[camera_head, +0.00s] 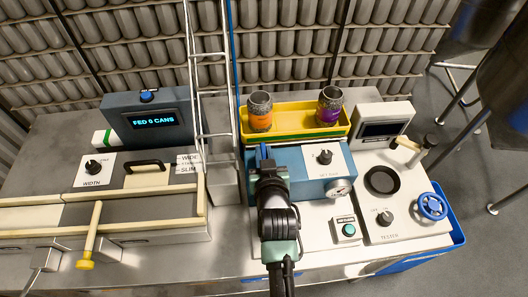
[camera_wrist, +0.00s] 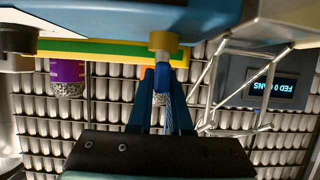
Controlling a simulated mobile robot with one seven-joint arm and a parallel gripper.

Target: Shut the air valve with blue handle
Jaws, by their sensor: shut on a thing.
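The air valve shows in the wrist view as a brass body (camera_wrist: 163,42) with a blue handle (camera_wrist: 163,72). It sits at the edge of the blue machine box (camera_head: 312,185). My gripper (camera_wrist: 162,88) has its two dark blue fingers on either side of the handle, shut on it. In the head view my gripper (camera_head: 265,158) is at the left end of the blue box, and my arm hides most of the valve there. The handle runs away from the brass body towards my palm in the wrist view.
A yellow tray (camera_head: 297,133) with an orange-labelled can (camera_head: 260,110) and a purple-labelled can (camera_head: 330,105) stands behind the box. A metal ladder-like frame (camera_head: 191,75) rises to the left. A tester with a blue handwheel (camera_head: 432,206) is at the right.

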